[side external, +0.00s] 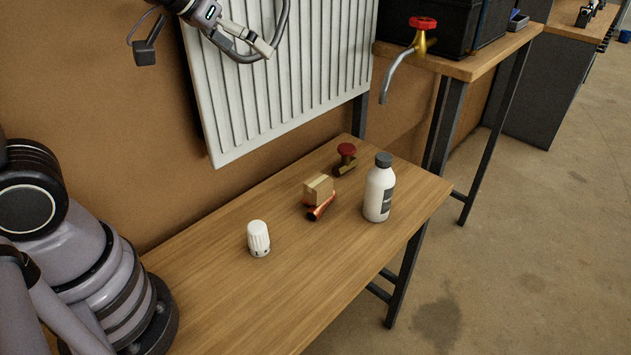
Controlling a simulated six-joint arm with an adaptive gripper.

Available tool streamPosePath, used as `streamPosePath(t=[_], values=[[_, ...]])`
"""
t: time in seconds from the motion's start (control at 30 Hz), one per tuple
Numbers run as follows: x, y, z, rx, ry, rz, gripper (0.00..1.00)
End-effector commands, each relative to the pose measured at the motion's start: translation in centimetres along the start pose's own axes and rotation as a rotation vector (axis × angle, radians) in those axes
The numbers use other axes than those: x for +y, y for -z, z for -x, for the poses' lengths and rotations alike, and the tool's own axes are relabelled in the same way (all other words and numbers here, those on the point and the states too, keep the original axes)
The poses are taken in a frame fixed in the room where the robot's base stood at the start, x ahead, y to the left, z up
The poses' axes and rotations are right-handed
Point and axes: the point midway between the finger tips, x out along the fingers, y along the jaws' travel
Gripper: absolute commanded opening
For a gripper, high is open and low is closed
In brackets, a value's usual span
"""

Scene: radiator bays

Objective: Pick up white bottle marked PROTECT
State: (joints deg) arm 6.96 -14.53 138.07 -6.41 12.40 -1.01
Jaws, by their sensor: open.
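The white bottle (377,193) stands upright near the far right end of the wooden workbench (300,300). It has a dark grey cap and a dark label on its right side; the lettering is too small to read. My gripper (262,48) is at the top of the view, in front of the white radiator, up and to the left of the bottle and well apart from it. It is open, and I see nothing held in it. Its upper part is cut off by the frame edge.
A white thermostat knob (259,239), a small cardboard box (319,188), a copper fitting (320,207) and a brass valve with a red knob (346,160) stand left of the bottle. The radiator (285,80) hangs behind. The bench front is clear.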

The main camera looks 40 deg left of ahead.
Motion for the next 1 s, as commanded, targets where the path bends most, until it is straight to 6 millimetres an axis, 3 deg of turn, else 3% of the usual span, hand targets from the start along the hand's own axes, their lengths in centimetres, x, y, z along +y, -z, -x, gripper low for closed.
streamPosePath(t=[0.03,0.13,0.27,0.37,0.5,0.7,1.0], values=[[0.8,1.1,-2.8,0.028,-0.011,0.006,0.98],[2.1,3.2,-7.9,0.125,-0.023,0.023,0.98],[3.6,4.5,-14.3,0.252,-0.021,0.04,0.98],[4.7,4.2,-18.9,0.352,-0.01,0.042,0.98],[5.9,2.1,-24.4,0.496,0.015,0.023,0.98],[7.0,-2.5,-28.8,0.684,0.042,-0.041,0.98],[7.3,-6.2,-30.4,0.804,0.048,-0.094,0.98]])
